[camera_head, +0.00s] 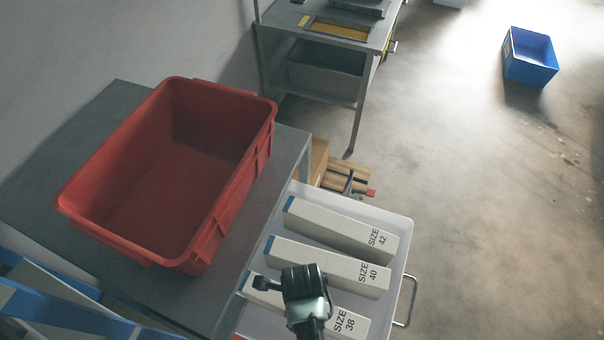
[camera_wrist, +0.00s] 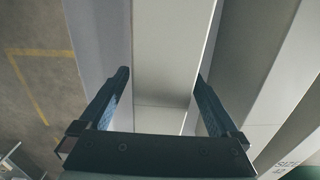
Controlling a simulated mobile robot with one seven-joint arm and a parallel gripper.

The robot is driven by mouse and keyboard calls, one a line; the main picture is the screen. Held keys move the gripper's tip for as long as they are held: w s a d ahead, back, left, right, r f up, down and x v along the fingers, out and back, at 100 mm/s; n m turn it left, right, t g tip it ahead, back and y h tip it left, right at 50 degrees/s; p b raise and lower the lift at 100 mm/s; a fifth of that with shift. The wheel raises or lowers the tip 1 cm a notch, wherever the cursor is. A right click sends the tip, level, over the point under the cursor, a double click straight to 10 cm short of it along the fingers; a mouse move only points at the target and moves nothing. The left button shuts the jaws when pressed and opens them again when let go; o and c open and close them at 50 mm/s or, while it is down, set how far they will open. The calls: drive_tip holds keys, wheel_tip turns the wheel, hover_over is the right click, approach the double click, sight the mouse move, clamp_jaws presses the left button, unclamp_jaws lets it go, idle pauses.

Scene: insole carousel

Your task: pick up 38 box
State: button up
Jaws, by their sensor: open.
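The 38 box (camera_head: 347,318) is a long white box with a blue end, nearest in a row in a white tray. Its middle is hidden by my gripper in the head view. In the wrist view, a plain white box (camera_wrist: 172,60), which appears to be the 38 box, runs between the two fingers. My gripper (camera_wrist: 163,78) is open, with one finger on each side of that box. I cannot tell whether the fingers touch it or how far down they reach.
The 40 box (camera_head: 330,267) and 42 box (camera_head: 342,232) lie beyond it in the white tray (camera_head: 399,240). An empty red bin (camera_head: 225,225) stands on a grey table (camera_head: 112,100) to the left. A blue bin (camera_head: 530,58) sits on the open floor.

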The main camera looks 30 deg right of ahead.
drive_tip(key=shift+w, duration=0.1)
clamp_jaws()
idle(0.3)
